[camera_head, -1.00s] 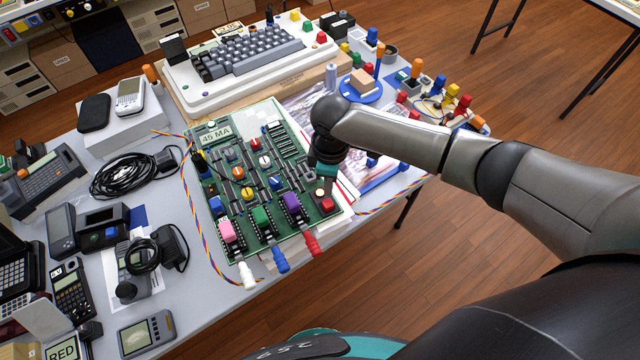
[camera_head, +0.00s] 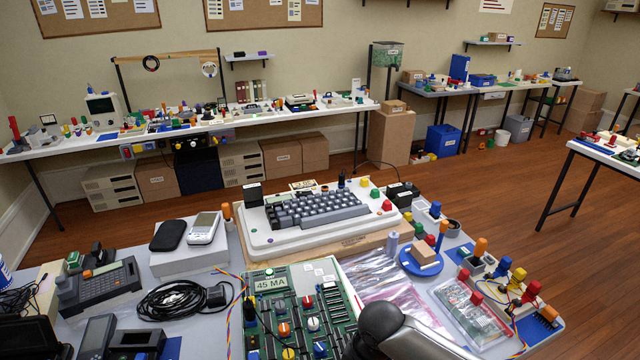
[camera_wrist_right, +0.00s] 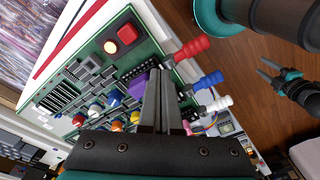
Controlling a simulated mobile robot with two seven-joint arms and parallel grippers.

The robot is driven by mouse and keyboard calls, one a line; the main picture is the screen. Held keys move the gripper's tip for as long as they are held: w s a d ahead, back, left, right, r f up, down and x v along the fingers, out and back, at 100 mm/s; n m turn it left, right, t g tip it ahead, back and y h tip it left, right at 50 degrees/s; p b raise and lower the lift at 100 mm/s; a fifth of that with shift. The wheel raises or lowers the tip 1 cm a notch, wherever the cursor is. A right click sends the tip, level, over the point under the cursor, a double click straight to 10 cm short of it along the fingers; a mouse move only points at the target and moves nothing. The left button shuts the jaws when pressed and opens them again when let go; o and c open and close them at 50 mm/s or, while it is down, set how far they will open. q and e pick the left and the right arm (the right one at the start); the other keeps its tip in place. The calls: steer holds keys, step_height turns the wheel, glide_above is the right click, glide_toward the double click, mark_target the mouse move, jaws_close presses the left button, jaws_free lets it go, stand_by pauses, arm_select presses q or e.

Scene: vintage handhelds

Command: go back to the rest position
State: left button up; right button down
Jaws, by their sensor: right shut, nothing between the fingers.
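My right gripper (camera_wrist_right: 163,105) shows in the right wrist view with its two fingers together and nothing between them. It is over the green circuit board (camera_wrist_right: 140,55), near a red push button (camera_wrist_right: 127,34) and a purple knob (camera_wrist_right: 138,86); I cannot tell the exact gap. In the head view my right arm (camera_head: 395,335) comes in at the bottom edge over the board (camera_head: 262,302), and its gripper is hidden. My left gripper (camera_wrist_right: 268,70) shows at the right of the wrist view, over the wooden floor, fingers apart and empty.
A keyboard computer (camera_head: 320,215) stands behind the board. A blue round stand (camera_head: 420,262) and coloured plugs (camera_head: 502,266) are to its right, a black cable coil (camera_head: 172,299) and handhelds to its left.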

steer(key=s+a+r+m+t+y, duration=0.2)
steer(key=s+a+r+m, duration=0.15)
steer(key=s, duration=0.35)
steer(key=s+d+r+m+t+h, duration=0.1)
steer(key=s+d+r+m+h, duration=0.25)
steer(key=s+d+m, duration=0.65)
step_height(320, 180, down, 32)
steer(key=s+d+n+g+b, duration=0.1)
steer(key=d+n+b, duration=0.15)
steer(key=b, duration=0.75)
steer(key=s+d+f+b, duration=0.1)
steer(key=s+f+b, duration=0.2)
steer(key=s+f, duration=0.4)
steer(key=s+d+f+g+b, duration=0.1)
steer(key=s+f+b, duration=0.3)
steer(key=f, duration=0.9)
steer(key=s, duration=0.3)
steer(key=shift+s+d+f+n, duration=0.25)
steer(key=shift+s+n, duration=0.05)
steer(key=shift+s, duration=0.1)
